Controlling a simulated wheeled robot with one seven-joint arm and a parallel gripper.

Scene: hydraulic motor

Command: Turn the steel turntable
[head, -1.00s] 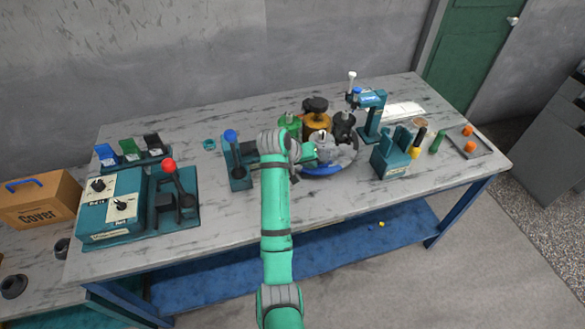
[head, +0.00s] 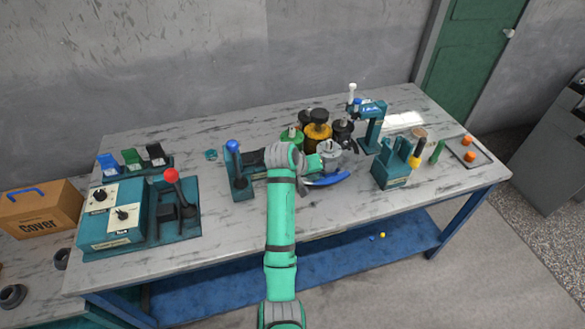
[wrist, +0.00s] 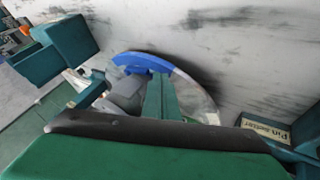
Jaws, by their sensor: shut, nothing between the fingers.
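The steel turntable is a low round disc with a bright blue stretch on its rim (head: 328,181). In the head view it lies near the middle of the bench, mostly hidden by my arm and the parts around it. In the wrist view its pale steel rim (wrist: 196,94) curves right from the blue part. My gripper (wrist: 160,84) is shut and empty, its green fingers over the disc beside the blue part. Whether they touch the turntable cannot be told. In the head view the fingertips are largely hidden by my wrist.
Green, yellow and black knobbed parts (head: 316,128) stand just behind the turntable. A blue-knobbed lever unit (head: 238,172) is at left, a teal press (head: 370,125) at right, and a teal holder (head: 394,168) at front right. The bench front is clear.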

